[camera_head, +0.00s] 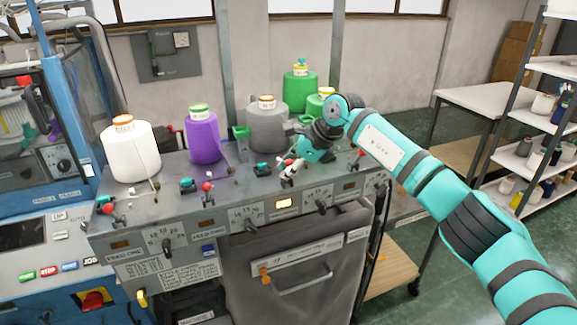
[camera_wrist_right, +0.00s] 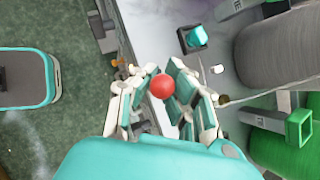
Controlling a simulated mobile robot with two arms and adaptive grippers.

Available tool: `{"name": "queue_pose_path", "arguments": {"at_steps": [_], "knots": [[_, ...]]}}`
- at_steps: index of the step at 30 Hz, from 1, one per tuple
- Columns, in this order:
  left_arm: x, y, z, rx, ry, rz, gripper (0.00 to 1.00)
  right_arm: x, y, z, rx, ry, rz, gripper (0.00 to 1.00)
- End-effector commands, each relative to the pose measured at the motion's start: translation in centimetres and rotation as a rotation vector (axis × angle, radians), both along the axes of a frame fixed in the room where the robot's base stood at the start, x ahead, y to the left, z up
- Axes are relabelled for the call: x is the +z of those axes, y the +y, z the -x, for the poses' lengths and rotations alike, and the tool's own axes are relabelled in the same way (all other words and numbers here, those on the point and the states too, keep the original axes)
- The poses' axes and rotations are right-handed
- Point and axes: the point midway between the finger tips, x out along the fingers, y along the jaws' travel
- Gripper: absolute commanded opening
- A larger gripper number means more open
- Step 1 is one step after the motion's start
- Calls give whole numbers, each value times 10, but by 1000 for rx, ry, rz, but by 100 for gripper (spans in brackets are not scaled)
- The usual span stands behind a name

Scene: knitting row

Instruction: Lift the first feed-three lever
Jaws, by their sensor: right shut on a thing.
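My right gripper (camera_head: 288,172) reaches down to the machine's sloped panel, at the third red-knobbed lever from the left. In the wrist view its two fingers (camera_wrist_right: 165,98) are closed around a red ball knob (camera_wrist_right: 162,86), the top of that lever. The fingers hide most of the lever's stem. A lit yellow display (camera_head: 284,203) is on the front face just below this lever. My left gripper is in neither view.
Other red-knobbed levers stand at left (camera_head: 104,200), at centre left (camera_head: 207,187) and at right (camera_head: 360,153). White (camera_head: 130,152), purple (camera_head: 203,137), grey (camera_head: 267,127) and green (camera_head: 300,90) yarn cones stand behind. Shelves (camera_head: 535,120) are at far right.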

Motion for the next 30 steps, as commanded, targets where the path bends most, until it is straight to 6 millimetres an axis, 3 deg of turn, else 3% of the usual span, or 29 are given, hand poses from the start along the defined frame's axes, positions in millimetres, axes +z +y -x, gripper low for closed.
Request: {"name": "queue_pose_path", "arguments": {"at_steps": [8, 9, 15, 24, 30], "knots": [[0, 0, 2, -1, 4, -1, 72, -1, 0, 0, -1, 1, 3, 0], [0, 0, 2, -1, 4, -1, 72, -1, 0, 0, -1, 1, 3, 11], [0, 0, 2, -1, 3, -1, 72, -1, 0, 0, 0, 0, 2, 35], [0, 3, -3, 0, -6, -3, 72, 3, -2, 1, 0, -1, 1, 35], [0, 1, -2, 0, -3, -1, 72, 27, -17, 9, 0, -5, 3, 35]]}}
